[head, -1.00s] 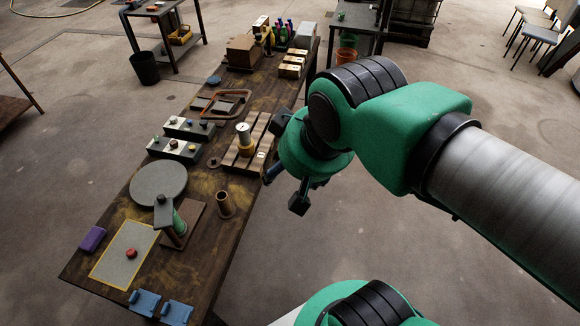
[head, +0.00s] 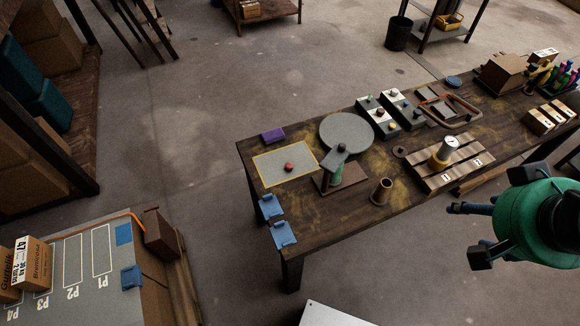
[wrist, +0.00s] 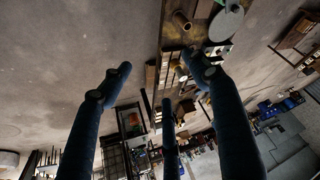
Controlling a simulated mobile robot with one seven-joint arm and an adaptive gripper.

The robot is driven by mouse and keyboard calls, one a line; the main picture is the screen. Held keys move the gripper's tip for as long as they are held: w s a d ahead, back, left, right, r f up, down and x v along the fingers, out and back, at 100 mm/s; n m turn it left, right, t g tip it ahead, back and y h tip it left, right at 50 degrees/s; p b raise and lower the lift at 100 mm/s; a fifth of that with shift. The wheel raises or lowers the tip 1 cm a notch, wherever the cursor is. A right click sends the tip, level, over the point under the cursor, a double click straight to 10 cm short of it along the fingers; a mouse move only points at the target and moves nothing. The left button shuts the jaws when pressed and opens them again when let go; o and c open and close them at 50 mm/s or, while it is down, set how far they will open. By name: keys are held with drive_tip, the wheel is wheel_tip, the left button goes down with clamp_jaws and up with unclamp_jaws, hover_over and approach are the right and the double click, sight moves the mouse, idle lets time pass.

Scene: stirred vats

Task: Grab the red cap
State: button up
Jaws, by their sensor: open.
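A small round red cap (head: 289,167) lies on a grey mat (head: 270,180) with a yellow border, near the left end of the long wooden table (head: 345,200) in the head view. My gripper (head: 467,232) is at the right of the head view, off the table's front side and well away from the cap. Its dark fingers are spread and empty. In the wrist view my gripper (wrist: 157,66) shows its fingers apart, with part of the table beyond. I cannot make out the cap in the wrist view.
A green-and-grey upright press (head: 337,165), a brown cup (head: 381,191) and a round grey disc (head: 346,132) stand right of the mat. A purple block (head: 273,135) lies behind it, blue clips (head: 270,207) in front. A panelled bench (head: 70,260) is at lower left; floor lies between.

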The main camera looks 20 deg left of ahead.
drive_tip(key=c, duration=0.3)
drive_tip(key=shift+c, duration=0.2)
drive_tip(key=shift+w, duration=0.15)
drive_tip(key=w+a+g, duration=0.2)
drive_tip(key=w+a, duration=0.6)
drive_tip(key=w, duration=0.6)
drive_tip(key=w+a+f+m+g+y, duration=0.1)
drive_tip(key=w+a+f, duration=0.3)
drive_tip(key=w+a, duration=0.25)
drive_tip(key=w+a+f, duration=0.4)
drive_tip(key=w+a, duration=0.2)
drive_tip(key=a, duration=0.1)
drive_tip(key=w+a+f+g, duration=0.1)
drive_tip(key=w+a+f, duration=0.1)
drive_tip(key=a+f, duration=1.1)
drive_tip(key=w+a+f+m+g+h, duration=0.1)
drive_tip(key=w+a+f, duration=0.2)
drive_tip(key=a+f, duration=1)
drive_tip(key=shift+a+f+g+p, duration=0.3)
drive_tip(key=shift+a+f, duration=0.1)
drive_tip(key=shift+f, duration=0.55)
